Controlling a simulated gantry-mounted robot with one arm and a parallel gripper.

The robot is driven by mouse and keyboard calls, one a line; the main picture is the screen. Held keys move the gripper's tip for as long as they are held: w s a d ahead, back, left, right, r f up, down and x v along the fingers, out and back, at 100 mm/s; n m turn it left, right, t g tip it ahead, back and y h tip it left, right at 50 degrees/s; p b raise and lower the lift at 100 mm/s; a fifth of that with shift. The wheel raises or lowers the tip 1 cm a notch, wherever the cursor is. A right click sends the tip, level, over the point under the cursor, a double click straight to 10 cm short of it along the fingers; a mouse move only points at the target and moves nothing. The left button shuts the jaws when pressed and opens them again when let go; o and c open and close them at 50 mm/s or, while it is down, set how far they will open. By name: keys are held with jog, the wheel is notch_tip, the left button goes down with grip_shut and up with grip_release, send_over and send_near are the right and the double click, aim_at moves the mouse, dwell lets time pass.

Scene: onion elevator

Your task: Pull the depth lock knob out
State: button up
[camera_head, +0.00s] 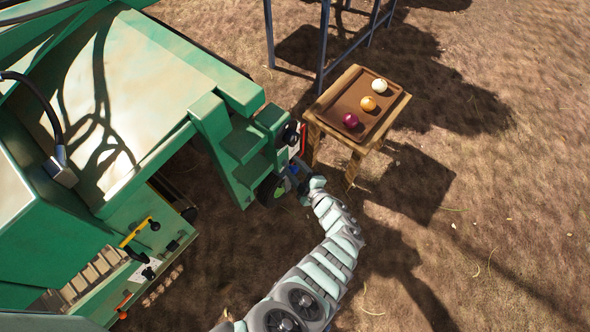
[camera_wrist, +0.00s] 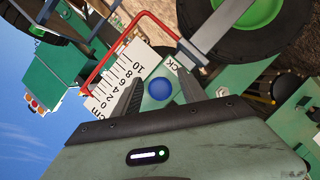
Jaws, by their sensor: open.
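The depth lock knob is a round blue knob (camera_wrist: 160,90) on a green plate, below a partly hidden label ending in "CK" in the wrist view. A small blue spot beside my gripper in the head view may be the same knob. My gripper (camera_wrist: 161,77) is open, with one dark finger on each side of the knob in the wrist view. I cannot tell whether the fingers touch it. In the head view my gripper (camera_head: 302,182) is at the right end of the green machine (camera_head: 140,75), and its fingertips are not clear.
A white centimetre scale (camera_wrist: 115,84) and a bent red rod (camera_wrist: 118,48) lie just left of the knob. A black wheel with a green hub (camera_wrist: 258,12) is at upper right. A wooden table (camera_head: 318,112) with three onions stands beyond my gripper. Open dirt lies right.

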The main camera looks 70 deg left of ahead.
jog(key=shift+c, duration=0.4)
grip_shut()
dwell(0.9)
